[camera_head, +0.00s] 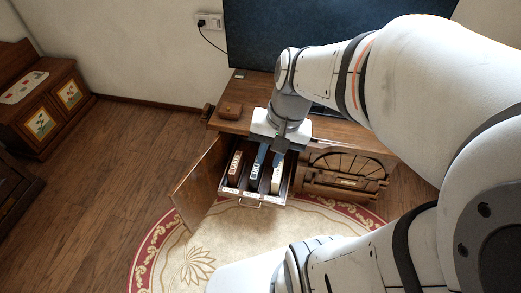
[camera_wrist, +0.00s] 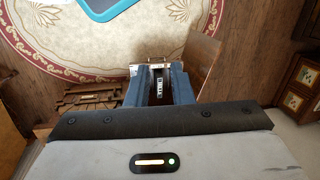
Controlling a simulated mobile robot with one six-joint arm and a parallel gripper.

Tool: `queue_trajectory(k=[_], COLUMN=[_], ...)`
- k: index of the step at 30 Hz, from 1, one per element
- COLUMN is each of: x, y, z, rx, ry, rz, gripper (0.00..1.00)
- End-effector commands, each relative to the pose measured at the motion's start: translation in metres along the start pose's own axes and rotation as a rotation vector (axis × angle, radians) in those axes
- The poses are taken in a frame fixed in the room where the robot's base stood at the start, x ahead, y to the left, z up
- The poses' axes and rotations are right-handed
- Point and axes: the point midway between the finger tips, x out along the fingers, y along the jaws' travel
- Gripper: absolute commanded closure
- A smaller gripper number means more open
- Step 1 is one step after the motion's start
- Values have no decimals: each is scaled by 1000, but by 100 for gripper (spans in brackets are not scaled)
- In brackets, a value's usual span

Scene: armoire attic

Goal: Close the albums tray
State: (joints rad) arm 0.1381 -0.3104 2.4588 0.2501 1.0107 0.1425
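The albums tray (camera_head: 243,197) is a light metal-edged drawer, pulled out of the low wooden cabinet. It holds upright albums with labelled spines: a reddish-brown album (camera_head: 235,165) at the left and a pale album (camera_head: 278,177) at the right, with a bluish one between. A small handle is on its front. My gripper (camera_head: 269,157) points down over the tray's back half. In the wrist view its two blue-grey fingers (camera_wrist: 161,88) stand apart, with a dark labelled spine (camera_wrist: 158,87) showing between them. I cannot tell whether they touch any album.
An open wooden door (camera_head: 201,186) stands left of the tray. A wooden wheel-shaped rack (camera_head: 343,175) is at its right.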

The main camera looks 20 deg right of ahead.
Motion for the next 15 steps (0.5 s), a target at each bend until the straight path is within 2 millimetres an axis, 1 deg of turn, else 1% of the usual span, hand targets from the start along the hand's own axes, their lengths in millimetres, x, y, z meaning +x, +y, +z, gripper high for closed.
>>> queue_trajectory(k=[1,3,7,9,11,15], x=[37,66,116,143,166,219], y=[6,8,12,14,16,24], z=[-6,-11,-22,-30,-37,-57], rx=[94,220,455,582,691,945], ry=[-74,-166,-333,-424,-499,-678], rz=[-22,-59,-129,-167,-200,-282], gripper=[84,89,100,100,100,100])
